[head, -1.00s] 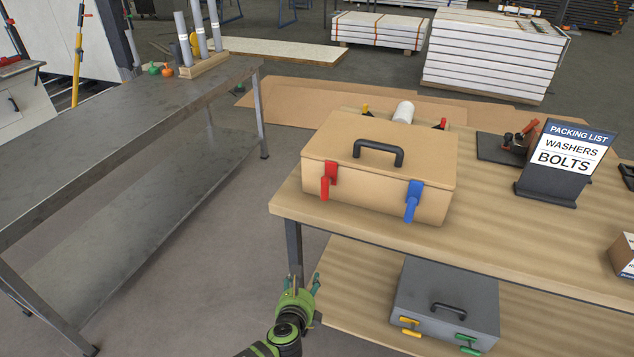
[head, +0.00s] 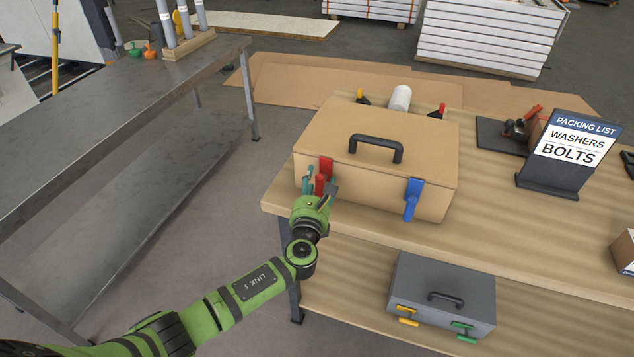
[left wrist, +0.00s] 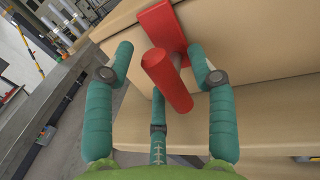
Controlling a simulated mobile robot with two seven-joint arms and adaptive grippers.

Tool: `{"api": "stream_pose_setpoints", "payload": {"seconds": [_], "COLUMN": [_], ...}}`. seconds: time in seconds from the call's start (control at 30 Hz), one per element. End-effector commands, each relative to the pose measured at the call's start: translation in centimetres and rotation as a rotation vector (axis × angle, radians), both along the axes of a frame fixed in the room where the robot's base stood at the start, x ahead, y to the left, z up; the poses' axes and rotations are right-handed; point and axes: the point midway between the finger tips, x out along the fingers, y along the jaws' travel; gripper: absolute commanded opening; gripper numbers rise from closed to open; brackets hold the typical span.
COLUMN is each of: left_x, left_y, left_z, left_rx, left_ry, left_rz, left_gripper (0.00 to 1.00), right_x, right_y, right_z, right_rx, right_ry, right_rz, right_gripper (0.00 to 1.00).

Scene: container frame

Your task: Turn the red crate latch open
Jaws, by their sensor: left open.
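The tan crate (head: 380,150) with a black top handle sits on the wooden workbench. Its red latch (head: 325,168) is at the left of the front face, with its handle hanging down. My left gripper (head: 320,186) is at the latch, its teal fingers open on either side of the handle. In the left wrist view the red handle (left wrist: 166,80) lies between the spread fingers (left wrist: 160,52), with gaps on both sides. The gripper hides part of the handle in the head view. My right gripper is not in view.
A blue latch (head: 412,200) is at the right of the crate front. A grey crate (head: 442,290) with yellow and green latches stands on the lower shelf. A packing list sign (head: 570,152) stands to the right. A metal table (head: 150,110) is at the left.

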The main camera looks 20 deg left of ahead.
Motion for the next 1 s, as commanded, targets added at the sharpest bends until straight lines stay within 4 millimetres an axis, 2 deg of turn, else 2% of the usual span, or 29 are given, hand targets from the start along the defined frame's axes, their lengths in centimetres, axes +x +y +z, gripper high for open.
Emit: {"api": "stream_pose_setpoints", "payload": {"seconds": [0.27, 0.3, 0.37, 0.4, 0.77, 1.0], "left_x": [0.13, 0.13, 0.13, 0.12, 0.12, 0.14], "left_y": [0.00, 0.00, 0.01, 0.01, 0.03, 0.14], "left_z": [-0.01, -0.01, -0.02, -0.02, -0.01, -0.02], "left_rx": [-0.001, -0.001, -0.001, -0.001, -0.018, -0.122], "left_ry": [0.000, 0.000, 0.000, 0.000, 0.001, 0.003], "left_rz": [-0.001, -0.001, -0.001, -0.001, 0.000, -0.001], "left_gripper": [0.56, 0.40, 0.16, 0.00, 0.00, 0.00], "right_x": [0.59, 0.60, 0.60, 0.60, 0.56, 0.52], "right_y": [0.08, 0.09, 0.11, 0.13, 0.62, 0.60], "right_z": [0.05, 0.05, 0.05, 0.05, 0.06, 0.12], "right_rx": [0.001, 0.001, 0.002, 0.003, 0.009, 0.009], "right_ry": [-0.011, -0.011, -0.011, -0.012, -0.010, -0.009], "right_rz": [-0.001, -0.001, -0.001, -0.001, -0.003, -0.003], "right_gripper": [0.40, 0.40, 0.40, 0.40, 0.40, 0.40]}}
